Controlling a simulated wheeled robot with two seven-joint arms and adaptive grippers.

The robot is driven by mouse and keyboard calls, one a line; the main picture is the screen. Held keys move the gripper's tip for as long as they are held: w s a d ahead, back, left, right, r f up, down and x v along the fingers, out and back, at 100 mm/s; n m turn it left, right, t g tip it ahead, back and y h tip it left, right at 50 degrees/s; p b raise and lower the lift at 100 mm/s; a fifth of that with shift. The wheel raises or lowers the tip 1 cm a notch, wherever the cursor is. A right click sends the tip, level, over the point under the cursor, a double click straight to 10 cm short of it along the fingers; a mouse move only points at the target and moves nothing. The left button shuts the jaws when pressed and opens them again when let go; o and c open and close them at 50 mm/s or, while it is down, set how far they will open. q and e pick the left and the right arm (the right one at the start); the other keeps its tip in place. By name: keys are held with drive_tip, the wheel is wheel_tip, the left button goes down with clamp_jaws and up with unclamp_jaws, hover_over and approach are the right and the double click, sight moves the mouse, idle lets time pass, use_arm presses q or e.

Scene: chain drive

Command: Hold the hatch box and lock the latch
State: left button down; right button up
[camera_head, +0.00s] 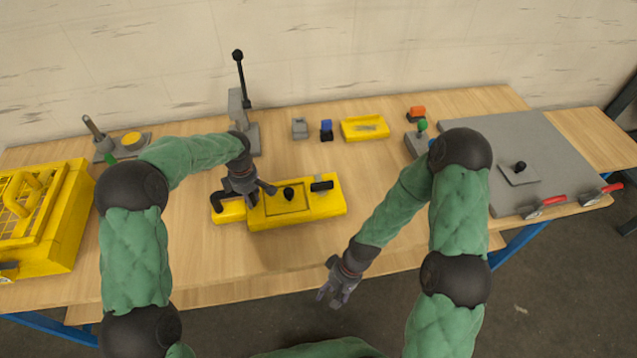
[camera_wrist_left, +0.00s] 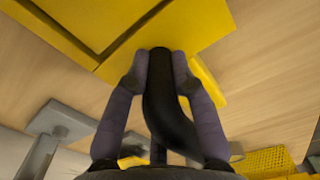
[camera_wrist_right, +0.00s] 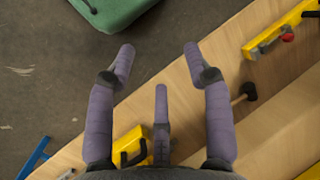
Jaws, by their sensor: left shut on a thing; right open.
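The yellow hatch box (camera_head: 270,214) lies on the wooden table in the middle of the head view. A square hatch with a black knob (camera_head: 289,194) is on its top, and a black latch-like piece (camera_head: 321,186) sits toward its right end. A black curved handle (camera_head: 217,202) stands at its left end. My left gripper (camera_head: 236,191) is shut on this handle; in the left wrist view the black handle (camera_wrist_left: 168,105) is between the two fingers. My right gripper (camera_head: 331,290) is open and empty, in front of the table's near edge and apart from the box.
A grey lever stand (camera_head: 240,100), a small blue-topped block (camera_head: 326,130) and a yellow tray (camera_head: 366,128) stand behind the box. A yellow caged box (camera_head: 40,220) is at the left. A grey plate (camera_head: 540,150) with red-handled clamps (camera_head: 545,203) covers the right.

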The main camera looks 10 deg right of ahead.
drive_tip(key=w+r+n+g, duration=0.2)
drive_tip(key=w+r+n, duration=0.1)
drive_tip(key=r, duration=0.5)
wheel_tip(320, 180, up, 18)
drive_tip(key=n+t+h, duration=0.4)
drive_tip(key=n, duration=1.1)
hover_over(322, 182)
wheel_tip(322, 182, down, 12)
drive_tip(key=shift+r, duration=0.25)
clamp_jaws()
